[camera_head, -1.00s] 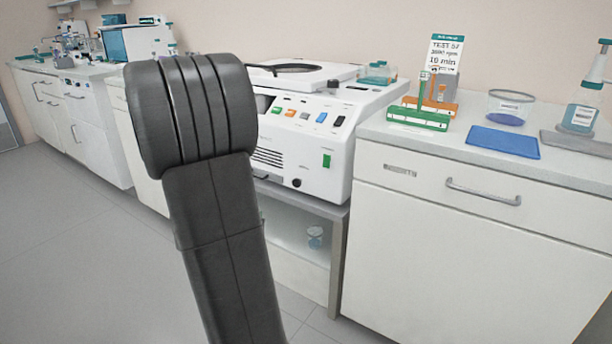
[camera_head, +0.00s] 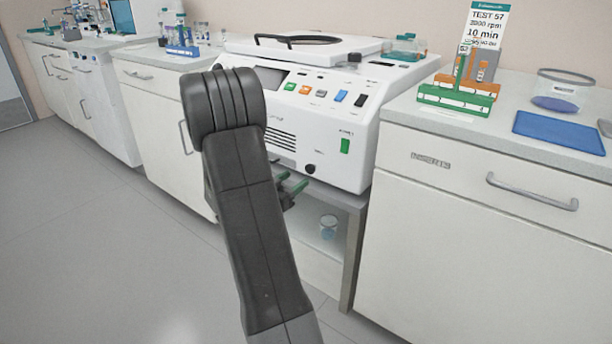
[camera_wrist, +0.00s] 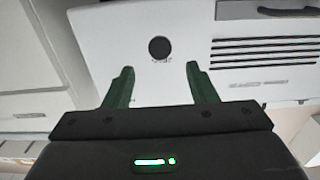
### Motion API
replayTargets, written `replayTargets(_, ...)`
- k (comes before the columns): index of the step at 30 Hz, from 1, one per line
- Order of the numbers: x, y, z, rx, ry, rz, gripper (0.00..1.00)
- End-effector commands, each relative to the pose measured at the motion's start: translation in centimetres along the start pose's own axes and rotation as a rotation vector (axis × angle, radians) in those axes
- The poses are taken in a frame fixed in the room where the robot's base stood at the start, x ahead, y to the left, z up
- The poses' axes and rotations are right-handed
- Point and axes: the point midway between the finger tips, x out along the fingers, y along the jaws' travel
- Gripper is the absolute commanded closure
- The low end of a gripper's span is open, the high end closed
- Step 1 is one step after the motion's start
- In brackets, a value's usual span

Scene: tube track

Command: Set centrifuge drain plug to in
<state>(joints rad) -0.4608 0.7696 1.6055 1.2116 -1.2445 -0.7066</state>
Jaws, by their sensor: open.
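The centrifuge (camera_head: 325,125) is a white machine with a raised round lid and a row of coloured buttons. Its drain plug (camera_head: 309,169) is a small black round knob low on the front panel, right of the vent slots. In the wrist view the plug (camera_wrist: 159,47) lies beyond the fingertips, roughly in line with the gap between them. My gripper (camera_wrist: 161,68) has two green fingers, open and empty, apart from the plug. In the head view my gripper (camera_head: 294,185) shows below the front panel, partly hidden by my dark arm. How far the plug stands out is hard to tell.
The centrifuge stands on a grey stand with a lower shelf (camera_head: 335,262) holding a small blue-tinted beaker (camera_head: 328,226). White cabinets flank it. The right counter holds a tube rack (camera_head: 458,97), a blue mat (camera_head: 558,132) and a clear tub (camera_head: 562,90). The floor at left is clear.

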Motion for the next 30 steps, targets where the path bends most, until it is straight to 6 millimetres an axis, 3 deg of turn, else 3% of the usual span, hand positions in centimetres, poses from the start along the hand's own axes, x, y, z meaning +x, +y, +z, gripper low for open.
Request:
replayTargets(3, 2.6, 0.1, 0.2, 0.002, 0.001, 0.003, 0.48)
replayTargets(9, 5.3, 0.0, 0.2, 0.001, 0.000, 0.001, 0.48)
replayTargets(22, 6.4, 0.0, 0.0, -0.001, 0.000, -0.001, 0.48)
replayTargets(30, 6.3, 0.0, 0.0, 0.000, 0.000, -0.001, 0.99)
